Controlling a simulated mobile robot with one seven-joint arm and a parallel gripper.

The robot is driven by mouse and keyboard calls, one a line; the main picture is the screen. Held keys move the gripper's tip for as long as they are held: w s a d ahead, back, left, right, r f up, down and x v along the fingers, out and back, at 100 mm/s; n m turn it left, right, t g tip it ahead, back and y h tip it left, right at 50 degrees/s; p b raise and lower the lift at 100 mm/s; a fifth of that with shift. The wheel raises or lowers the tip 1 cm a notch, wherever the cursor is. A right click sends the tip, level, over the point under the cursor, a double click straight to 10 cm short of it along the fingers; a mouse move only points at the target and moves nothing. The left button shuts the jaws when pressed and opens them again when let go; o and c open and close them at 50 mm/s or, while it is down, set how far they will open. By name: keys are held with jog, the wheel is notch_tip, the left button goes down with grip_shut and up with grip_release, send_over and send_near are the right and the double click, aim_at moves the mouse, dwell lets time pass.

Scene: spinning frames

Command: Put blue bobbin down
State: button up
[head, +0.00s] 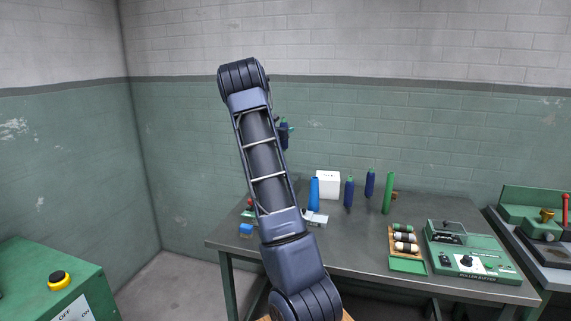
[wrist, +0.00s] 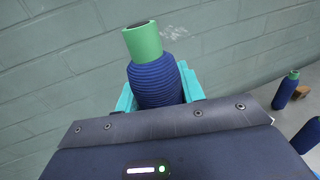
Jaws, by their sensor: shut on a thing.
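My gripper (wrist: 159,90) has teal fingers and is shut on a blue bobbin (wrist: 156,78) with a ribbed dark blue body and a green end. In the wrist view the bobbin points up and away against the green wall. In the head view the held bobbin (head: 284,136) is up in the air above the back of the table (head: 345,246), partly hidden behind my arm. Two other dark blue bobbins stand upright on the table, one at the left (head: 349,192) and one at the right (head: 370,184). They also show at the right edge of the wrist view (wrist: 286,91).
A lighter blue cylinder (head: 314,194), a white box (head: 328,181) and a green cylinder (head: 388,194) stand near the bobbins. A wooden tray of rollers (head: 393,246) and a green roller buffer (head: 482,250) fill the table's right. The front middle of the table is clear.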

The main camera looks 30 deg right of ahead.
notch_tip(320, 180, down, 15)
dwell(0.6)
jog(key=shift+f, duration=0.1)
jog(key=o, duration=1)
